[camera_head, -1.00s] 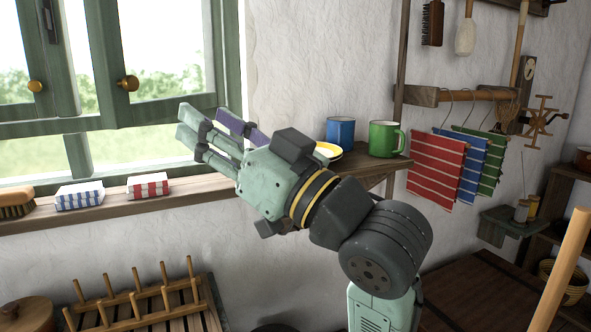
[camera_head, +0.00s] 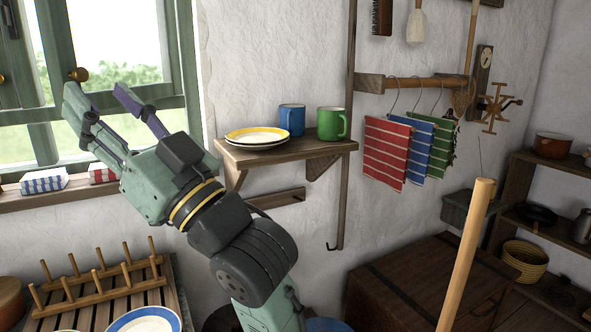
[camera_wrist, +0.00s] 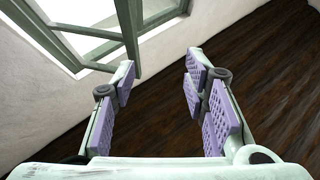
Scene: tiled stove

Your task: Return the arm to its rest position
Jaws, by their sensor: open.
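My gripper (camera_head: 98,92) is raised in front of the window at the left of the head view, with its fingers spread and pointing up and to the left. Nothing is between the fingers. In the wrist view my gripper (camera_wrist: 160,78) shows two open fingers with purple pads, with the window frame and dark floor behind them. My arm bends down from the gripper toward the bottom of the head view.
A wall shelf (camera_head: 290,152) right of my gripper holds plates (camera_head: 257,136), a blue mug (camera_head: 292,119) and a green mug (camera_head: 332,124). Folded cloths lie on the window sill (camera_head: 75,195). A dish rack (camera_head: 105,290) stands below. A wooden pole (camera_head: 466,255) rises at front right.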

